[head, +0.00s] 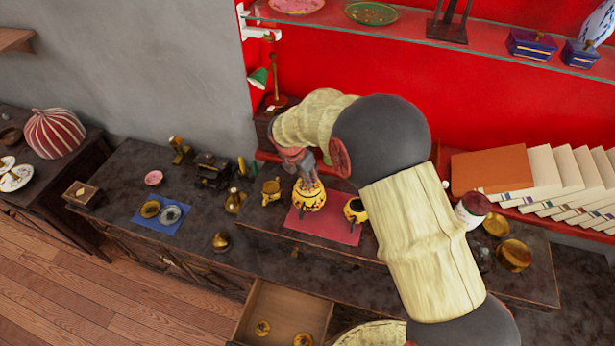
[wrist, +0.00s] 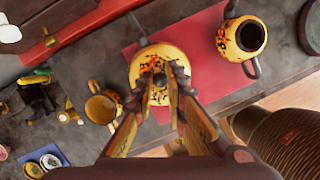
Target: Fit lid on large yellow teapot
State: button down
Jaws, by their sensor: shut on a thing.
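The large yellow teapot (head: 309,200), patterned in black and red, stands upright on a red mat (head: 325,229); the teapot also shows in the wrist view (wrist: 141,96). My gripper (head: 305,180) points down at its top. In the wrist view my gripper (wrist: 160,84) is shut on the dark knob of the lid (wrist: 158,62). The lid is over the teapot's mouth. The fingers hide part of the rim, so I cannot tell whether the lid is fully seated.
A smaller yellow pot (wrist: 246,37) with an open dark mouth stands to the right on the mat. A yellow mug (head: 271,190) stands to the left. A blue mat (head: 162,226) holds two round pieces. An open drawer (head: 283,312) juts out in front.

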jog(key=shift+f, duration=0.25)
dwell(0.4)
jog(key=c, duration=1.7)
grip_release()
jog(key=v, duration=1.2)
